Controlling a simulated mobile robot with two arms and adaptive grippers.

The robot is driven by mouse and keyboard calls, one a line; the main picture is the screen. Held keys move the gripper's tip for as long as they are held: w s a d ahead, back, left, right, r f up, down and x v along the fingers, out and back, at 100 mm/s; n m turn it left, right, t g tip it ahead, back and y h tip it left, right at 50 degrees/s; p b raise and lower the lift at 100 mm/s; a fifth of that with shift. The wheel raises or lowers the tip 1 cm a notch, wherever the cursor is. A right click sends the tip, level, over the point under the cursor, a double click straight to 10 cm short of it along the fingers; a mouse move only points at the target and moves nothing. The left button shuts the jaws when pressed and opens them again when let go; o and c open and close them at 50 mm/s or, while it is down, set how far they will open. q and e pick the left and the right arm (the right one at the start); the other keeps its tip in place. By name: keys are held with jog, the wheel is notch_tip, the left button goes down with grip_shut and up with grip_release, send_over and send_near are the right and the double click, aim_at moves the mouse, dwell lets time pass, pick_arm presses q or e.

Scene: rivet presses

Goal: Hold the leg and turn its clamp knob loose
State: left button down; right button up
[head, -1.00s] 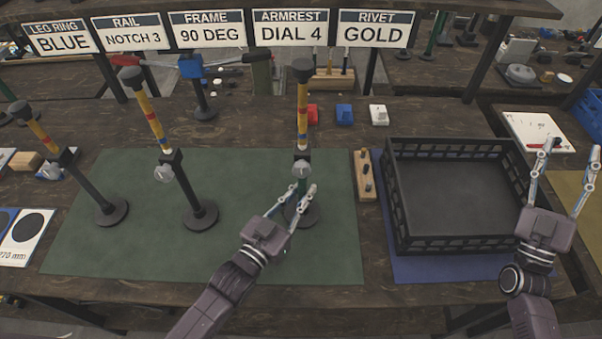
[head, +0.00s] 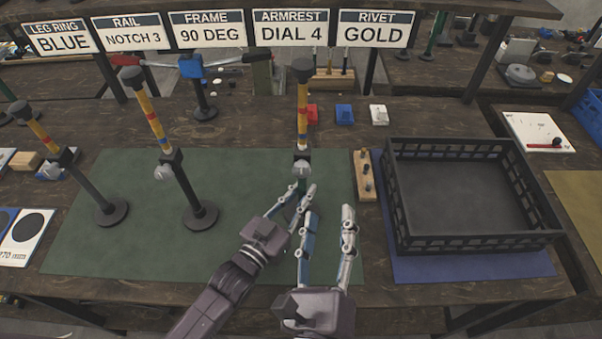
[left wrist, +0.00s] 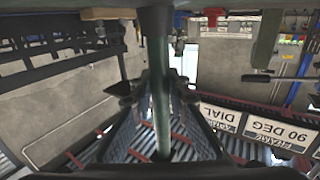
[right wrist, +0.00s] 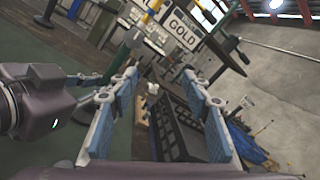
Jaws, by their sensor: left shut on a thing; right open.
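The held leg (head: 303,112) stands upright near the right side of the green mat. It has a black top, a yellow upper tube with red and blue bands, and a grey clamp knob (head: 302,168) on a black collar. My left gripper (head: 297,192) is shut on its lower tube below the knob, hiding part of the base. In the left wrist view the tube (left wrist: 158,60) runs between the fingers. My right gripper (head: 329,214) is open and empty, low and right of the leg, apart from the knob. In the right wrist view its fingers are spread.
Two similar legs (head: 183,180) (head: 88,182) stand on the mat (head: 130,245) to the left. A black crate (head: 470,245) stands at right, with a wooden peg block (head: 364,175) between it and the mat. Signs (head: 290,30) hang at the back.

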aim_at(301, 173)
jog(key=s+a+r+m+y, duration=0.2)
jog(key=a+m, duration=0.1)
jog(key=a, duration=0.2)
jog(key=shift+g, duration=0.3)
jog(key=w, duration=1.1)
jog(key=shift+w+d+f, duration=0.15)
jog(key=shift+w+f, duration=0.15)
jog(key=shift+c, duration=0.4)
jog(key=c, duration=1.1)
